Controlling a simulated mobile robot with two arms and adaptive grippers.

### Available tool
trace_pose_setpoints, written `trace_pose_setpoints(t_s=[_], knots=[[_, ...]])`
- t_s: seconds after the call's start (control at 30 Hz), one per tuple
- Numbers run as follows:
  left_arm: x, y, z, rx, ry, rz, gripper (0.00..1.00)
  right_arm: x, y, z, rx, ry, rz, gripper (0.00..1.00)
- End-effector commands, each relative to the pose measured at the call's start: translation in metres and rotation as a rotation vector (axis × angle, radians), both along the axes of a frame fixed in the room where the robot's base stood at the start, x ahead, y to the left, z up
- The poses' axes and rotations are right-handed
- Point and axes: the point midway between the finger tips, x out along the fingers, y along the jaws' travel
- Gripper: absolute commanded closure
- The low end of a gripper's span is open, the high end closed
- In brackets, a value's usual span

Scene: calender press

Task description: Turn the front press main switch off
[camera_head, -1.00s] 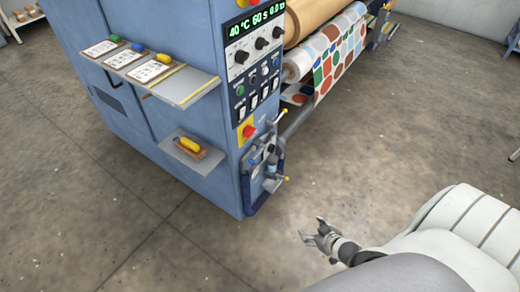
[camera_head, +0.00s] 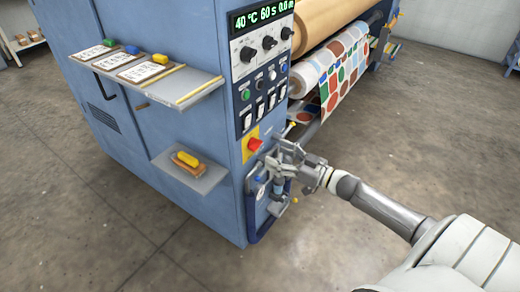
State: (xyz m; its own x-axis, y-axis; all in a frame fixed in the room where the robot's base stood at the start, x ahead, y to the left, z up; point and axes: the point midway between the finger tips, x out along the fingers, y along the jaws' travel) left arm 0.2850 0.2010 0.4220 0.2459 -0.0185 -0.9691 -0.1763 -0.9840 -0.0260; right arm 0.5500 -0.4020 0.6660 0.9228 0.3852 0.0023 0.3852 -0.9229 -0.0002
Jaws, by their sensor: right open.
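The main switch looks to be the red knob (camera_head: 254,144) on a yellow plate, low on the narrow control face of the blue press (camera_head: 190,130). Which way the knob is turned is too small to tell. My right gripper (camera_head: 276,160) is open, with its fingers toward the press, just right of and slightly below the knob. It seems apart from the knob, but the exact gap cannot be told. It partly covers the fittings below the yellow plate. My left gripper is not in view.
Above the switch are small rocker switches (camera_head: 260,110), buttons, dials and a green display (camera_head: 263,14). A dark blue handle frame (camera_head: 266,222) juts out below. A patterned fabric roll (camera_head: 335,70) is behind. The floor at right is clear.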

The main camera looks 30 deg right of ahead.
Motion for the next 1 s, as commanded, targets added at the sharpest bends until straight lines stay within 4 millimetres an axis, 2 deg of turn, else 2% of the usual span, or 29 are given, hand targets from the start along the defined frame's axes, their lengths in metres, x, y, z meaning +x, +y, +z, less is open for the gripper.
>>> trace_pose_setpoints(t_s=[0.2,0.5,0.93,1.0], knots=[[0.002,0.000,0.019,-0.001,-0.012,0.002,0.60,0.032,0.012,-0.001,0.001,-0.003,-0.003,0.32],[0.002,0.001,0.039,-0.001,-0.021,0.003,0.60,0.061,0.025,-0.001,0.000,0.000,-0.003,0.32],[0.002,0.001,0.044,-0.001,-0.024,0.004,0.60,0.068,0.027,-0.001,-0.001,0.002,-0.003,0.32],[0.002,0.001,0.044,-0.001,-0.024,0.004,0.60,0.068,0.027,-0.001,-0.001,0.002,-0.003,0.39]])
